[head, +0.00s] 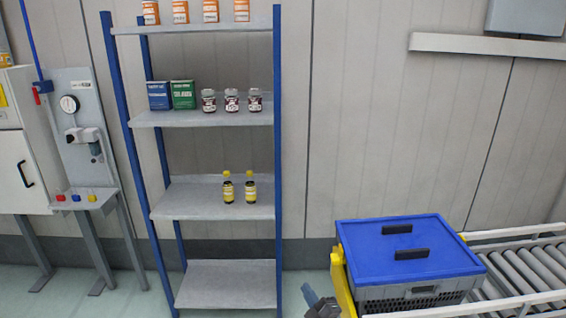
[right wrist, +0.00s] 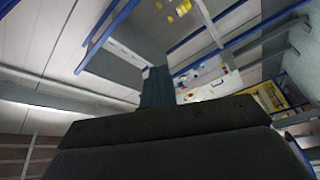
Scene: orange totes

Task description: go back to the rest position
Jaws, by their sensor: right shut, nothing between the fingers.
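My right gripper (head: 310,294) shows at the bottom edge of the head view, between the shelf rack and the crate with the blue lid. Only its tip and a dark part of it are in the picture. In the right wrist view its fingers (right wrist: 156,88) are together and stick out past the dark gripper body, with nothing held. My left gripper is not in view.
A grey crate with a blue lid (head: 412,251) sits at the roller conveyor (head: 525,275), close right of my gripper. A yellow post (head: 343,285) stands between them. A shelf rack (head: 212,201) with bottles, jars and boxes stands left. Floor is free between.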

